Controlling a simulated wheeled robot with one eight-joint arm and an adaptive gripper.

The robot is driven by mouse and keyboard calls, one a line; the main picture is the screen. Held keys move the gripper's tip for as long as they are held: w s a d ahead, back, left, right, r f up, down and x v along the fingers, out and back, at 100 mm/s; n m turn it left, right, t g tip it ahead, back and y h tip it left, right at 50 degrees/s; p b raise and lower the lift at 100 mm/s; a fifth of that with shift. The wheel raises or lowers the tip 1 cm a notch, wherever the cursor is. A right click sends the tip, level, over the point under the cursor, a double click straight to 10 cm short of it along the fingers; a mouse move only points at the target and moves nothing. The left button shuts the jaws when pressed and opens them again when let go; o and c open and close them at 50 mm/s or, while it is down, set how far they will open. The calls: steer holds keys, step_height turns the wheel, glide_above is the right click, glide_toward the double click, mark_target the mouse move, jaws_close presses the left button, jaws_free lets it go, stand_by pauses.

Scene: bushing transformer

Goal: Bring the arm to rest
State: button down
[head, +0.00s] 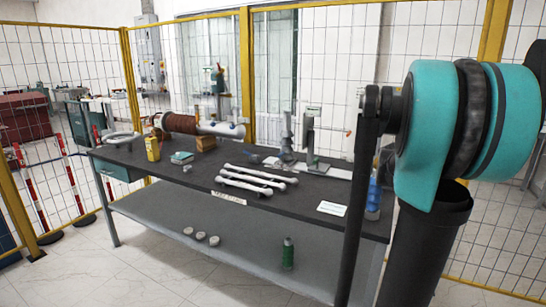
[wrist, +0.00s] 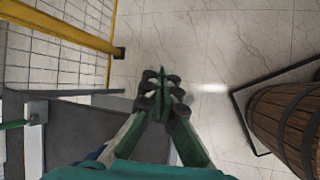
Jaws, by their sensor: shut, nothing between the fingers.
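My gripper (wrist: 161,92) shows in the wrist view with its fingers together and nothing between them. It points down, with tiled floor (wrist: 200,50) beyond the fingertips. The dark edge of a table or bench lies below and left of it. In the head view my teal and black arm (head: 428,135) stands at the right, in front of the workbench's right end. The gripper itself is not visible in the head view.
The dark workbench (head: 140,153) carries white rods (head: 250,182), a brown-wound bushing (head: 180,124) and a yellow box (head: 153,148). A yellow-framed mesh fence (head: 128,75) stands behind. A wooden barrel (wrist: 287,125) stands at right in the wrist view. Tiled floor is open between.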

steer(key=s+a+f+m+t+y, duration=0.1)
steer(key=s+a+f+m+y, duration=0.1)
steer(key=a, duration=0.8)
steer(key=s+a+f+m+t+y, duration=0.1)
steer(key=s+a+f+m, duration=0.3)
steer(key=a+f, duration=0.5)
steer(key=s+a+f+m+t+y, duration=0.1)
steer(key=s+a+f+m+y, duration=0.3)
steer(key=a, duration=0.8)
steer(key=shift+s+f+t, duration=0.4)
steer(key=shift+s+f, duration=0.3)
steer(key=shift+s, duration=0.35)
